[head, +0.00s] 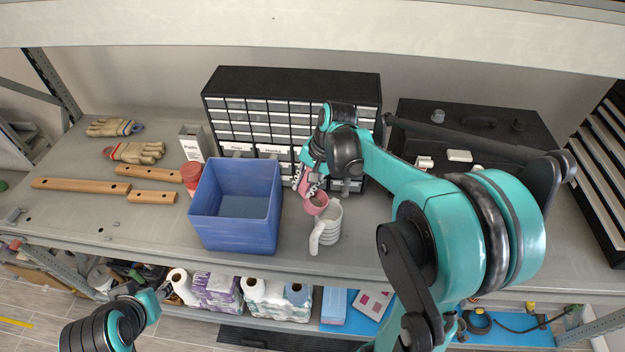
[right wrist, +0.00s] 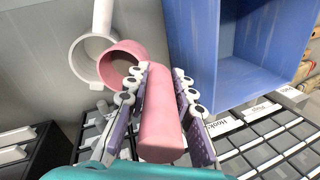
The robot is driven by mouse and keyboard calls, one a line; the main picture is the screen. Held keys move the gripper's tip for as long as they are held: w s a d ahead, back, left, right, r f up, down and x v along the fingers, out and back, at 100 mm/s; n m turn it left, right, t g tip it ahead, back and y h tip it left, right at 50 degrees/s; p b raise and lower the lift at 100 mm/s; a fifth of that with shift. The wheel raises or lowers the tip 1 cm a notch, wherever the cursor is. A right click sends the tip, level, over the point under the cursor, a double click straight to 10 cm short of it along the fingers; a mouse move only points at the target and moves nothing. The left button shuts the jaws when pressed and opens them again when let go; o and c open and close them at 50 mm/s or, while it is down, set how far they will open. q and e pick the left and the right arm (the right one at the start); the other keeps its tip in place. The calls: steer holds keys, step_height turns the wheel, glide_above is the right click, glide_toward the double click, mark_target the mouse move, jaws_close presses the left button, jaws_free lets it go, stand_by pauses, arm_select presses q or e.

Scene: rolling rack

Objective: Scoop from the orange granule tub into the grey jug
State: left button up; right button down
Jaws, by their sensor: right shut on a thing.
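A pink scoop (head: 317,205) is held in my right gripper (head: 309,180). The right wrist view shows the fingers (right wrist: 163,95) closed on both sides of the pink scoop handle (right wrist: 160,125). The scoop's cup (right wrist: 130,50) is at the rim of the pale grey jug (head: 327,228) and overlaps it in both views. The jug's handle points to the front left, and its opening (right wrist: 88,55) is partly hidden by the scoop. The scoop's inside looks brownish; I cannot tell what it holds. No orange granule tub is clearly visible. My left gripper (head: 163,290) is small and low at the left; its jaws are unclear.
A blue open bin (head: 237,230) stands left of the jug. A black drawer cabinet (head: 290,82) is behind, and a black case (head: 480,130) is at the back right. A red container (head: 191,176), wooden pieces (head: 80,188) and gloves (head: 135,152) lie further left.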

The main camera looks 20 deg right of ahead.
steer(key=shift+w+a+f+g+h, duration=0.25)
steer(key=shift+f+g+h, duration=0.15)
steer(key=shift+f+h, duration=0.1)
steer(key=c, duration=2.1)
jaws_free()
steer(key=shift+s+d+r, duration=0.1)
steer(key=shift+c, duration=0.2)
jaws_close()
steer(key=shift+r, duration=0.15)
steer(key=shift+r+p, duration=2.4)
steer(key=shift+r, duration=1)
